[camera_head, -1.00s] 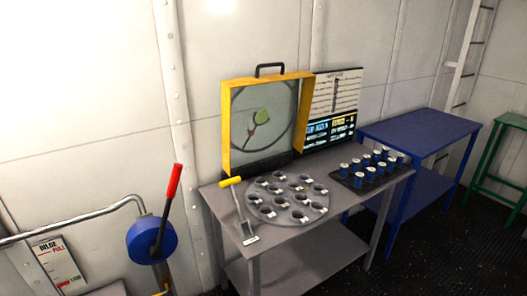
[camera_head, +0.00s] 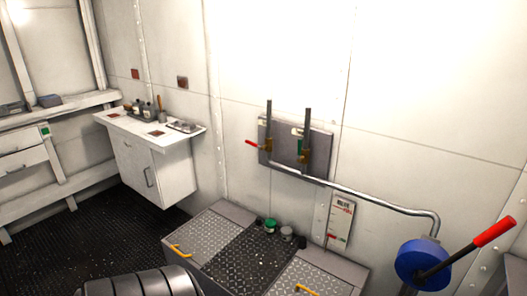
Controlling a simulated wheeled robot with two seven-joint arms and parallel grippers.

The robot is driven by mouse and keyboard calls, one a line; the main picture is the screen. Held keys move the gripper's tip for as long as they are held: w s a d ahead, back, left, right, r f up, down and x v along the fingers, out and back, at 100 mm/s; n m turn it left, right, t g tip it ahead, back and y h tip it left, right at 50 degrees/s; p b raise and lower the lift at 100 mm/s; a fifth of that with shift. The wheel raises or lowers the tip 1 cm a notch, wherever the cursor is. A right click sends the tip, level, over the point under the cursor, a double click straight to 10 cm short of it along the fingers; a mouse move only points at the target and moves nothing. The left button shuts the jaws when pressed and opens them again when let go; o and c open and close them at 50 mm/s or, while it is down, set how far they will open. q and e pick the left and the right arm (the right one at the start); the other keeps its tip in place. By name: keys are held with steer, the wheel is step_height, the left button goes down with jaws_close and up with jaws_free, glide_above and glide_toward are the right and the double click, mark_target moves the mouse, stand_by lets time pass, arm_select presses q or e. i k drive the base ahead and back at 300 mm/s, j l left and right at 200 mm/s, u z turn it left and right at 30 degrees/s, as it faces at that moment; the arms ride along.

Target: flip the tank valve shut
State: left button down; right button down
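A grey panel (camera_head: 318,150) is fixed to the wall right of centre, with two dark upright pipes on it. The left pipe (camera_head: 268,115) has a brass valve (camera_head: 267,146) with a red lever (camera_head: 253,144) sticking out to the left, tilted slightly. The right pipe (camera_head: 307,125) has a brass fitting (camera_head: 303,157) low on it; its handle is too small to make out. I cannot tell which valve is the tank's. Neither of my grippers is in view.
A bent metal pipe (camera_head: 385,200) runs to a blue pump (camera_head: 418,265) with a red-gripped lever (camera_head: 493,232). Below the panel are tread-plate lids (camera_head: 208,240) with yellow handles, and several small jars. A white cabinet (camera_head: 150,165) stands left. Dark floor (camera_head: 60,245) is clear at left.

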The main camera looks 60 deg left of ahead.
mark_target(299, 150)
steer(key=i+j+u, duration=0.1)
steer(key=j+u, duration=0.3)
steer(key=i+j+u, duration=0.1)
steer(key=j+u, duration=0.15)
steer(key=u, duration=0.15)
steer(key=i+j+u, duration=0.2)
steer(key=u, duration=0.2)
steer(key=i+j, duration=0.4)
steer(key=j, duration=0.15)
steer(key=i+u, duration=0.25)
steer(key=i, duration=0.05)
